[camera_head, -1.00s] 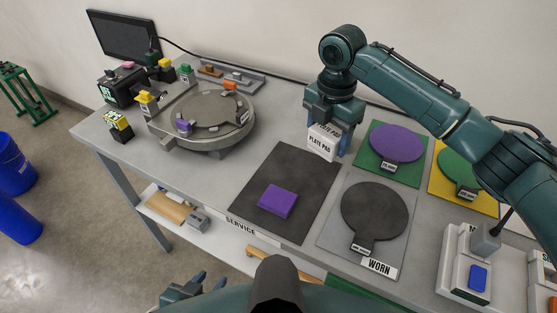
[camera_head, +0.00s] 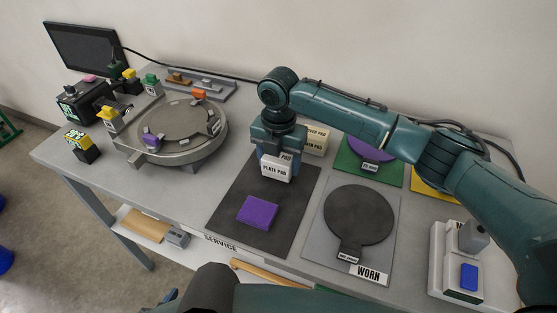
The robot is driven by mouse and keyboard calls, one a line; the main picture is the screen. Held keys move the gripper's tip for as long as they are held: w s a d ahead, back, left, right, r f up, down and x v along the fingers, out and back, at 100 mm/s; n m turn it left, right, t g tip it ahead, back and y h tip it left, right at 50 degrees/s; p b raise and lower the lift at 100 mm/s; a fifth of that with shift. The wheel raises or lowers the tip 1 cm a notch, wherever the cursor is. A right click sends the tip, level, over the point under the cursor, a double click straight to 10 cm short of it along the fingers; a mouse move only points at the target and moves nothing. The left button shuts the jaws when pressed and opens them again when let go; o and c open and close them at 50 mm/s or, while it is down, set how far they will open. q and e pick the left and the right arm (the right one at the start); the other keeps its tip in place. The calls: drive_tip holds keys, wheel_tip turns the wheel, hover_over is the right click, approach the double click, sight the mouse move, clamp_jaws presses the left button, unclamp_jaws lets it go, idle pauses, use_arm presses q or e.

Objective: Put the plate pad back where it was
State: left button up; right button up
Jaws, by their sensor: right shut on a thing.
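The plate pad (camera_head: 276,168) is a white block with a "PLATE PAD" label. My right gripper (camera_head: 277,155) points down and is shut on it, holding it over the far part of the dark service mat (camera_head: 229,207). I cannot tell whether the pad touches the mat. A purple block (camera_head: 258,212) lies on the near part of the same mat. A second, cream labelled pad (camera_head: 316,140) stands behind and to the right of the gripper, partly hidden by it. My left gripper (camera_head: 160,302) shows only in part at the bottom edge.
Right of the service mat is the grey "WORN" mat (camera_head: 321,252) with a dark round plate (camera_head: 359,214). Behind it is a green mat (camera_head: 351,173) with a purple disc (camera_head: 370,150). A round machine (camera_head: 174,120) stands at left. A white device (camera_head: 441,270) stands at right.

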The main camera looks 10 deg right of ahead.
drive_tip(key=shift+f, duration=0.3)
drive_tip(key=shift+f, duration=0.1)
drive_tip(key=o, duration=0.9)
wheel_tip(320, 180, up, 12)
drive_tip(key=shift+r+b, duration=0.15)
drive_tip(key=shift+b, duration=0.35)
drive_tip(key=shift+a, duration=0.1)
